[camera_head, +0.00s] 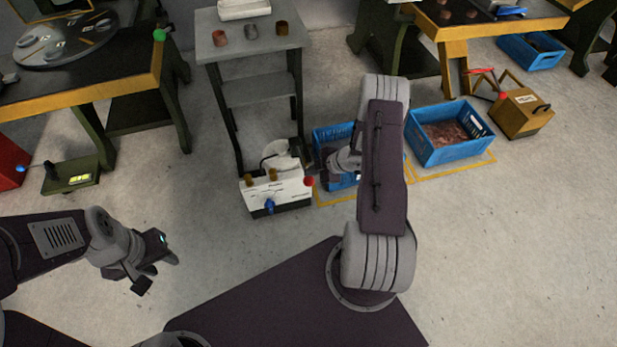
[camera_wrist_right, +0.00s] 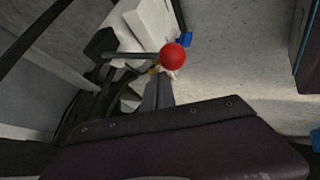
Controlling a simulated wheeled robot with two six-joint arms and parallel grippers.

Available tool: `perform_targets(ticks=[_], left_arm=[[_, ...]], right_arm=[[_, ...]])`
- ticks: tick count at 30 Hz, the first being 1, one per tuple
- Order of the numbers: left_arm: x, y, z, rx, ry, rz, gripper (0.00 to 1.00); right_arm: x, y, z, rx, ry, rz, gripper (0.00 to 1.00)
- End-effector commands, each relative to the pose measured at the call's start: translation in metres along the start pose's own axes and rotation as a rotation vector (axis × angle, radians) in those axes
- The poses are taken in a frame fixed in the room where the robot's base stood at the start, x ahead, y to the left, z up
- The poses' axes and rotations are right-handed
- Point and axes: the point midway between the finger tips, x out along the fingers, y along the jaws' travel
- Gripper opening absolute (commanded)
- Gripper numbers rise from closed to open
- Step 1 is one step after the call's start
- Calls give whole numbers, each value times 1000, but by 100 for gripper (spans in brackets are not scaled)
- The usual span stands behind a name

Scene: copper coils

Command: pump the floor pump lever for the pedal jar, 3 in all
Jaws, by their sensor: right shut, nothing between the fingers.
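A lever with a red ball (camera_head: 309,181) sticks out at the right side of a white floor unit (camera_head: 278,191) with brass and blue knobs. I take it for the pump lever. In the right wrist view the red ball (camera_wrist_right: 172,56) ends a dark rod, and the white unit (camera_wrist_right: 152,22) lies behind it. My right gripper (camera_wrist_right: 158,88) is shut and empty, its fingertips close by the ball; I cannot tell whether they touch. My left gripper (camera_head: 157,273) is open and empty above bare floor. I cannot make out which thing is the pedal jar.
A grey stand (camera_head: 249,45) with small cups is behind the white unit. A green floor box (camera_head: 70,177) is left. Front floor is clear.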

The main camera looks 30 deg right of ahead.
Motion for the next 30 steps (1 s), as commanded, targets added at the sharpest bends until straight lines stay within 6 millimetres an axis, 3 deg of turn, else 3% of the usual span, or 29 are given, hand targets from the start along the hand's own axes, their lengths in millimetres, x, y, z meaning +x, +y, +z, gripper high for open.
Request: perform_targets(ticks=[30], left_arm=[[6,0,1,0,0,0,36]], right_arm=[[6,-4,5,1,0,0,0]])
